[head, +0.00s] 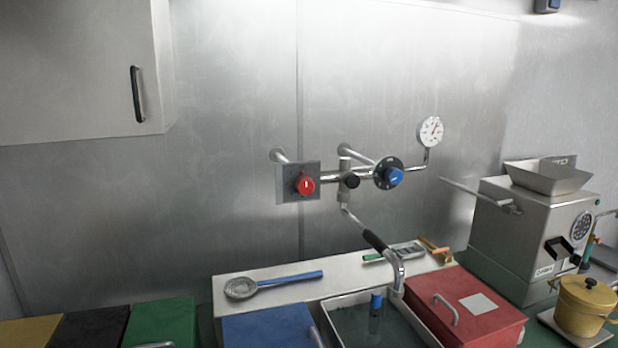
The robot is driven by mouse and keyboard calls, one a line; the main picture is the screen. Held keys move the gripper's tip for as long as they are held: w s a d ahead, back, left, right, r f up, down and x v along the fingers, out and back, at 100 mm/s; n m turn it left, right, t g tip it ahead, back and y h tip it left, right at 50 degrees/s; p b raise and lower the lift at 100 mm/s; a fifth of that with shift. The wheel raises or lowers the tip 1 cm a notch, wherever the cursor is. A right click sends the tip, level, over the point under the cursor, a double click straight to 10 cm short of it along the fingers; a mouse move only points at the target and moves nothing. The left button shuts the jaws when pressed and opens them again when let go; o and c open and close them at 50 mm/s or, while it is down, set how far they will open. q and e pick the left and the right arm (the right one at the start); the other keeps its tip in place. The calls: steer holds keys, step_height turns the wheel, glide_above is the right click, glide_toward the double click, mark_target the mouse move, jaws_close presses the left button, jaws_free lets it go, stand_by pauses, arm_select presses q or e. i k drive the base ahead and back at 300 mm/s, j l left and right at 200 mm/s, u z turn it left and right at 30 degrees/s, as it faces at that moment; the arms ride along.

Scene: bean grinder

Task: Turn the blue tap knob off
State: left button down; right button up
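The blue tap knob (396,177) sits on a dark round plate at the right end of the wall-mounted tap pipe. The red knob (305,185) sits on a square metal plate at the left end of the same pipe. A black round knob (351,181) is between them. The spout (374,240) bends down with a black grip and ends over a sink basin. Whether water runs from it is hard to tell. Neither of my grippers is in view.
A pressure gauge (431,131) rises right of the blue knob. A steel grinder (532,232) with a long handle stands at right, beside a yellow pot (583,305). A blue-handled strainer (273,284) lies on the ledge. A wall cabinet (75,70) hangs upper left.

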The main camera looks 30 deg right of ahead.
mark_target(393, 175)
steer(key=z, duration=1.45)
